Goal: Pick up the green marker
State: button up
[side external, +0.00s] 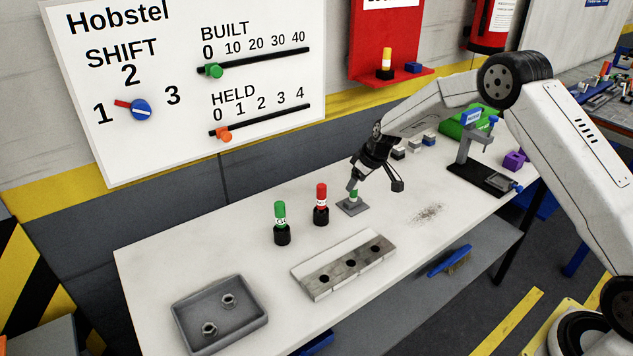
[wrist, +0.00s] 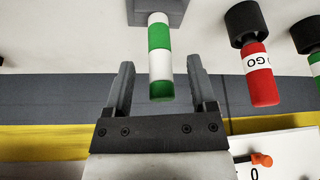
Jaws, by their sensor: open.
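A marker with green and white bands (wrist: 160,55) stands on a small grey square base. In the side view only its lower green part (side external: 353,195) shows, above the base (side external: 352,207); my gripper (side external: 355,182) hides its top. In the wrist view my gripper (wrist: 160,66) is open, with one finger on each side of the marker's near end and a gap on both sides. A second green-topped piece, with a white label and black base (side external: 281,224), stands to the left; it is partly cut off at the wrist view's right edge (wrist: 314,65).
A red piece with a black base (side external: 321,206) stands close by on the left. A metal block with holes (side external: 343,265) and a grey tray with nuts (side external: 220,314) lie in front. A clamp stand (side external: 478,160) is to the right. The bench between is mostly clear.

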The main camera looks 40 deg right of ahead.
jog(key=shift+x, duration=0.8)
grip_shut()
